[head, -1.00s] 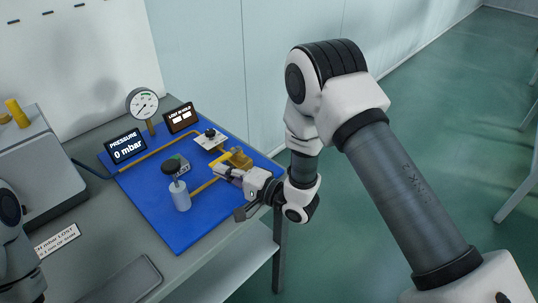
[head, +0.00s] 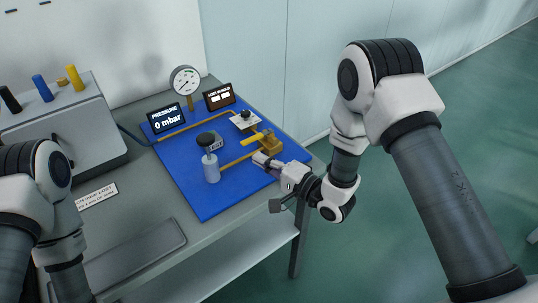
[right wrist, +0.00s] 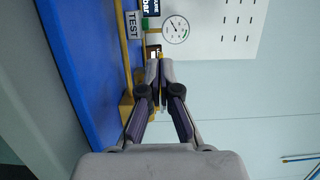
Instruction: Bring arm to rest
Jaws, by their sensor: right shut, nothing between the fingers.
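My right gripper (head: 259,160) is at the right side of the blue panel (head: 198,205), its fingers together with nothing between them. Its fingertips are just in front of the brass valve (head: 271,144) with the yellow lever (head: 252,139), and a small gap seems to show. In the right wrist view the closed fingertips (right wrist: 161,72) point toward the pressure gauge (right wrist: 175,29), and the fingers partly hide the fittings behind. My left arm (head: 45,190) shows at the left edge of the head view; its gripper is out of the picture.
On the panel stand a grey cylinder with a black knob (head: 210,165), a gauge (head: 186,82) and a display reading 0 mbar (head: 167,119). A grey box (head: 75,125) with coloured posts stands left. A shallow tray (head: 130,258) lies in front. Open floor is at right.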

